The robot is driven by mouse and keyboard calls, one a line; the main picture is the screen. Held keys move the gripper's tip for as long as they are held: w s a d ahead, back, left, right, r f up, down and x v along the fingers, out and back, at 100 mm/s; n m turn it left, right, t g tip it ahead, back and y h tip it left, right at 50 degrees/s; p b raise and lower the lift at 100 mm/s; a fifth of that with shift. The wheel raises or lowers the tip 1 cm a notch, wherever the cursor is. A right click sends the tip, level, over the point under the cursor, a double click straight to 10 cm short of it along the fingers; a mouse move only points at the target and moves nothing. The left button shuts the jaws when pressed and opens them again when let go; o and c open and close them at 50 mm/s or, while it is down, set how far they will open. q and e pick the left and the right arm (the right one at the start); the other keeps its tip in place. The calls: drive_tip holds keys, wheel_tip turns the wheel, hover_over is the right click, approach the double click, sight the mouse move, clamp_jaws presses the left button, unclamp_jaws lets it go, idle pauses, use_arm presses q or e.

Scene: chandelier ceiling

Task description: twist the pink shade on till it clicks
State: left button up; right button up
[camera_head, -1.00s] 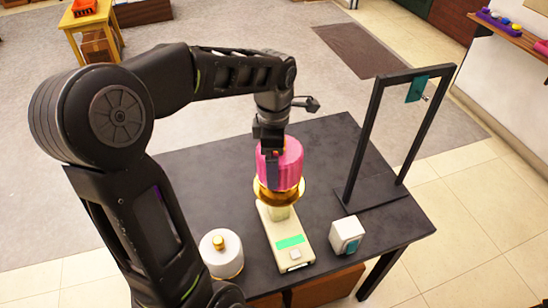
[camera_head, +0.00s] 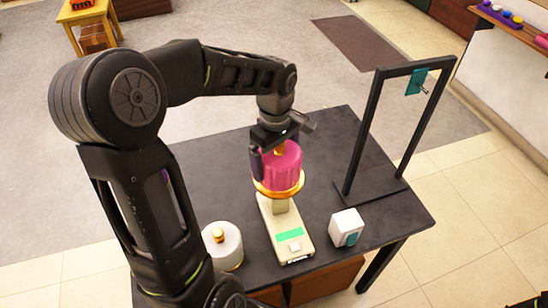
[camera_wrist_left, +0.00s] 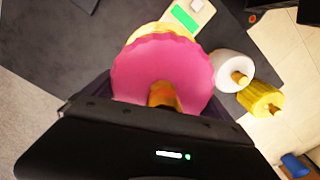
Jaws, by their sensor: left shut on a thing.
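The pink shade (camera_head: 283,168) sits upright above a gold ring (camera_head: 278,190) on top of a cream base (camera_head: 286,236) with a green patch. My left gripper (camera_head: 272,150) is shut on the pink shade from above, with a finger down its left side. In the left wrist view the pink shade (camera_wrist_left: 160,72) fills the middle, with a gold knob at its centre. The gold ring (camera_wrist_left: 148,30) shows beyond it, and the fingertips are mostly hidden. Whether the shade is fully seated cannot be told.
A white shade with a gold knob (camera_head: 224,246) stands left of the base. A white cube (camera_head: 347,227) with a teal face lies to its right. A black frame (camera_head: 375,130) with a teal tag stands on the table's right. The left wrist view also shows a yellow shade (camera_wrist_left: 259,98).

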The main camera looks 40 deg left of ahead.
use_arm(q)
drive_tip(key=m, duration=0.4)
drive_tip(key=shift+w+d+m, duration=0.1)
drive_tip(key=shift+w+m, duration=0.15)
drive_tip(key=shift+m, duration=0.05)
drive_tip(key=o, duration=1.2)
drive_tip(key=shift+r+p, duration=0.1)
drive_tip(key=shift+p, duration=0.2)
drive_tip(key=shift+r+p, duration=1.75)
drive_tip(key=shift+r, duration=0.75)
drive_tip(key=shift+r+p, duration=0.35)
drive_tip(key=shift+r, duration=0.8)
